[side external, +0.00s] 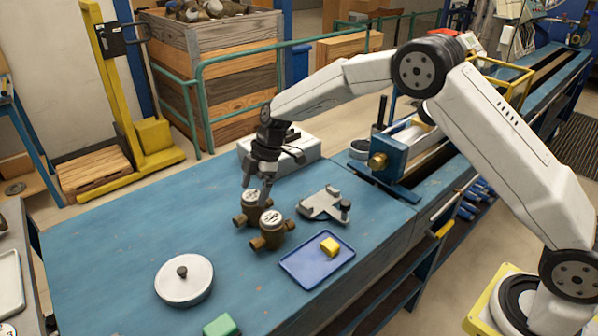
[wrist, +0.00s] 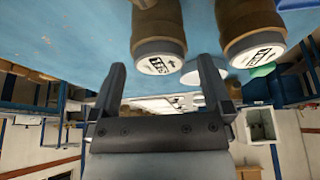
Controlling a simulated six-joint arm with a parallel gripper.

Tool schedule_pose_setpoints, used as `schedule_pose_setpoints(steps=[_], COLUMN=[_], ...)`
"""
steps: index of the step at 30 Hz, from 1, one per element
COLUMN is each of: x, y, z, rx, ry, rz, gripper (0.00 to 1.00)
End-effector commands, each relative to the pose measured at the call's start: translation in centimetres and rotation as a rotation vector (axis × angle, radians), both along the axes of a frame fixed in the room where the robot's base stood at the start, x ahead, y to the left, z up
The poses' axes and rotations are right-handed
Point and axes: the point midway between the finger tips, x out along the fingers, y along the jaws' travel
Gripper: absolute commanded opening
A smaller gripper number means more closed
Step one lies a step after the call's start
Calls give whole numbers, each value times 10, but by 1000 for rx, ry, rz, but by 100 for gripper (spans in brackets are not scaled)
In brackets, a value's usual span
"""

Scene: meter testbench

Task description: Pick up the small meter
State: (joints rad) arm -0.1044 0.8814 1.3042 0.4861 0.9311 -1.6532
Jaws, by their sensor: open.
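Two brass meters with white round dials stand close together on the blue bench, the rear one (side external: 250,207) and the front one (side external: 271,231). They look close in size, and I cannot surely tell which is the small meter. My gripper (side external: 258,190) is open and empty, fingers pointing down, just above the rear meter. In the wrist view the two fingers (wrist: 162,70) are spread apart. One meter (wrist: 158,42) shows beyond them, roughly in line with the gap, and the other (wrist: 252,35) is to its right. Neither meter is visibly between the fingers.
A blue tray (side external: 300,272) with a yellow block (side external: 330,247) lies right of the meters. A grey clamp-like fixture (side external: 325,204) stands behind the tray. A white round lid (side external: 184,281) and green block (side external: 221,326) lie in front. The bench's left side is clear.

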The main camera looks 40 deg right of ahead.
Motion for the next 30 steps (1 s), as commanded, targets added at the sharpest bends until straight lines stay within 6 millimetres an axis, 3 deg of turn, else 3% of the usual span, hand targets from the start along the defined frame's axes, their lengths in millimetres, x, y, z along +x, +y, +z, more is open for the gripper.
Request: schedule_pose_setpoints(steps=[12, 28, 30], x=[2, 2, 2], y=[14, 15, 15], z=[-38, -39, -39], rx=[0, 0, 0], ry=[-2, -2, -2], rz=[0, 0, 0], gripper=[100, 100, 78])
